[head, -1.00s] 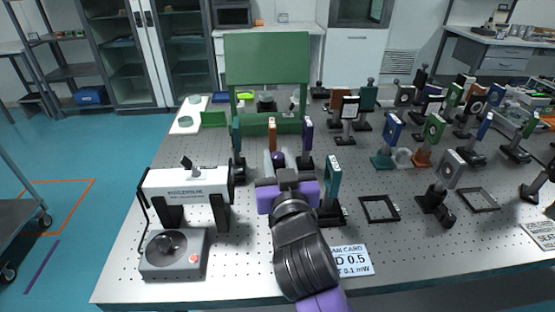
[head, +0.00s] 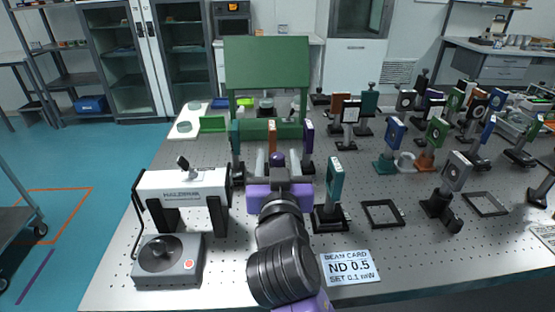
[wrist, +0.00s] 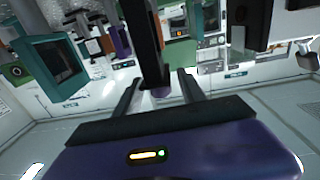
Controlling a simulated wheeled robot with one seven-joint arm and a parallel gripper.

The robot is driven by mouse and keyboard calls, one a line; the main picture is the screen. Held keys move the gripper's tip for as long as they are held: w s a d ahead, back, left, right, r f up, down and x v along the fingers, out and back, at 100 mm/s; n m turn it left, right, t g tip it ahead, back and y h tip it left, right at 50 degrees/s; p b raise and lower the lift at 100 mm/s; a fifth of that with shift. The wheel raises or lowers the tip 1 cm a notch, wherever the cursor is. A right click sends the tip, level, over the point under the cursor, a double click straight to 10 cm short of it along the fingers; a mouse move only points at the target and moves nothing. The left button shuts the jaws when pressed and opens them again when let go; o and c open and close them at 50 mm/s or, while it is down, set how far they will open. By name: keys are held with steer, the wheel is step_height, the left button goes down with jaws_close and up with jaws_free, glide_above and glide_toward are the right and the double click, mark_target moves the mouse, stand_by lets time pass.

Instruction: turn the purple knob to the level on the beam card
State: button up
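The purple knob (head: 277,159) is a small round knob low between the mounts at the middle of the table. It also shows in the wrist view (wrist: 161,92), at the foot of a dark upright part. My gripper (head: 275,163) has a purple body and two grey fingers pointing away over the table. In the wrist view my gripper (wrist: 158,88) is open, with one finger on each side of the knob and visible gaps. The beam card (head: 349,267) lies flat at the front edge and reads "ND 0.5" and "SET 0.1 mW". Any scale on the knob is hidden.
A white laser box (head: 183,187) stands left of my arm, behind a grey control box (head: 168,260) with a dial and red button. A teal mount (head: 334,183) stands close on the right. A green panel (head: 266,63) rises behind. Several mounts fill the right side.

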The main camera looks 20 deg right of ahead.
steer(key=v, duration=0.7)
steer(key=shift+s+b, duration=0.4)
steer(key=shift+b, duration=0.05)
steer(key=shift+a, duration=0.1)
